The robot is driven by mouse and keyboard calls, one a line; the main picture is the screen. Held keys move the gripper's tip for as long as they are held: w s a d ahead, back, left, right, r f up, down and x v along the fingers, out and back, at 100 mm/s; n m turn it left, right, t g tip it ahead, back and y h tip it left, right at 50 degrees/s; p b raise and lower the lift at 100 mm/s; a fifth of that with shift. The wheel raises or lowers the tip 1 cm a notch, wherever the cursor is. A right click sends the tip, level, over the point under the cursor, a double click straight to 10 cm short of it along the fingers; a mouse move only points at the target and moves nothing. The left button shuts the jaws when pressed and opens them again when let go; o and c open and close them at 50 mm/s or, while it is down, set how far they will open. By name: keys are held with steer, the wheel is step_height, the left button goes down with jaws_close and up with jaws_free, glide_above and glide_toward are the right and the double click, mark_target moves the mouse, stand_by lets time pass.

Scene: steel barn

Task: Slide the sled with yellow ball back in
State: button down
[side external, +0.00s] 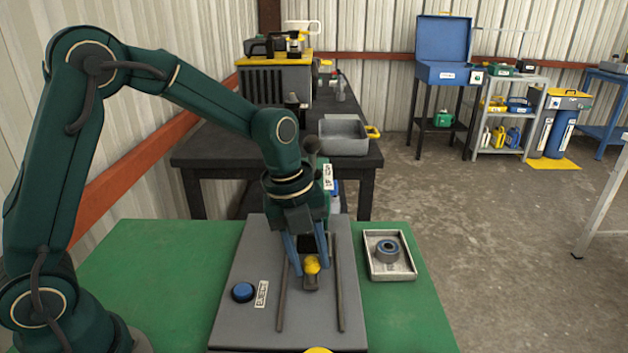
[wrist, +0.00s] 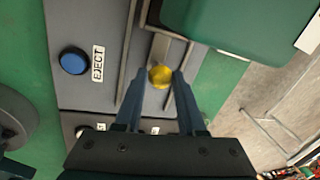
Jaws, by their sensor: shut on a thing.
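The yellow ball (side external: 312,265) sits on top of the small grey sled (side external: 310,284), between two dark rails on a grey plate (side external: 245,320). My gripper (side external: 309,268) is shut on the yellow ball, with one blue finger on each side of it. In the wrist view the ball (wrist: 160,76) shows between the fingertips (wrist: 158,78). The sled lies below the ball and is partly hidden by the fingers. A green housing (wrist: 225,30) stands at the far end of the rails, mostly behind my gripper in the side view.
A blue button (side external: 243,292) with an EJECT label (side external: 262,294) is left of the rails. A tray (side external: 390,262) with a round metal part (side external: 387,251) lies to the right on the green table (side external: 165,270). A yellow thing is cut off at the front edge.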

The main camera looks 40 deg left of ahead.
steer(key=c, duration=0.5)
jaws_free()
steer(key=shift+w+a, duration=0.2)
steer(key=shift+a, duration=0.05)
steer(key=shift+c, duration=0.2)
steer(key=shift+s+d, duration=0.1)
steer(key=shift+r, duration=0.1)
steer(key=shift+s+a+r, duration=0.1)
steer(key=shift+s+r, duration=0.05)
steer(key=shift+r, duration=0.65)
steer(key=shift+s+a+r, duration=0.1)
steer(key=shift+r, duration=0.75)
steer(key=shift+s+a+r, duration=0.1)
steer(key=shift+s+r, duration=0.05)
steer(key=shift+r, duration=0.65)
